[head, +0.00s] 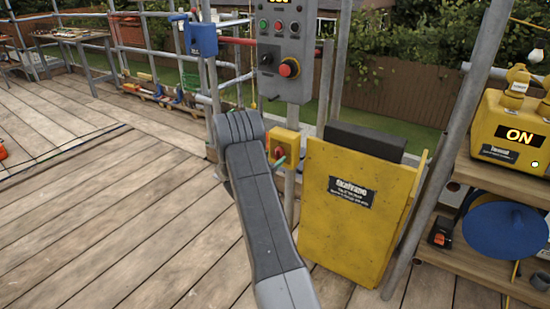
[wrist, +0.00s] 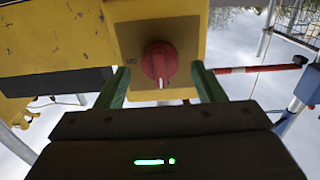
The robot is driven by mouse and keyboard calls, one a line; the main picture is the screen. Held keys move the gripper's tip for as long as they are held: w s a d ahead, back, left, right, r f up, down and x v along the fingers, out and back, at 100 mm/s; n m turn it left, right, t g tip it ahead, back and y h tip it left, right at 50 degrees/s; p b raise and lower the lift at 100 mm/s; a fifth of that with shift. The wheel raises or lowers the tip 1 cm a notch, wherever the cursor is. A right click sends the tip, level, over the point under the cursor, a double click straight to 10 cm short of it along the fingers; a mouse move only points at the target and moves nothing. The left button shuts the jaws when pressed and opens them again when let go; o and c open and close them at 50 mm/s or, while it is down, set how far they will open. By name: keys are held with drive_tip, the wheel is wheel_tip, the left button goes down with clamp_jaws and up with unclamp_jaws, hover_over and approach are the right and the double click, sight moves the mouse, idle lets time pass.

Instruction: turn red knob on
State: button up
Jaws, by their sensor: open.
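The red knob (wrist: 160,62) is on a yellow switch box (wrist: 120,30) in the wrist view. A white mark on the knob points to the bottom of the picture, and a label, which seems to read ON upside down, lies to its left. My gripper (wrist: 161,86) is open, one green finger on each side of the knob, with gaps between. I cannot tell whether the fingertips reach as far as the knob. In the head view the red knob (head: 279,152) shows on the small yellow box (head: 290,139), partly hidden by my arm; a green fingertip shows just below it.
A grey control panel (head: 283,45) with buttons is on the post above. A yellow board (head: 351,210) stands right of the box, close by. A shelf at right holds a yellow unit (head: 515,130) showing ON. The wooden deck (head: 100,220) at left is mostly clear.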

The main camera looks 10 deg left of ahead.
drive_tip(key=shift+x, duration=1)
drive_tip(key=c, duration=1)
drive_tip(key=shift+o, duration=0.2)
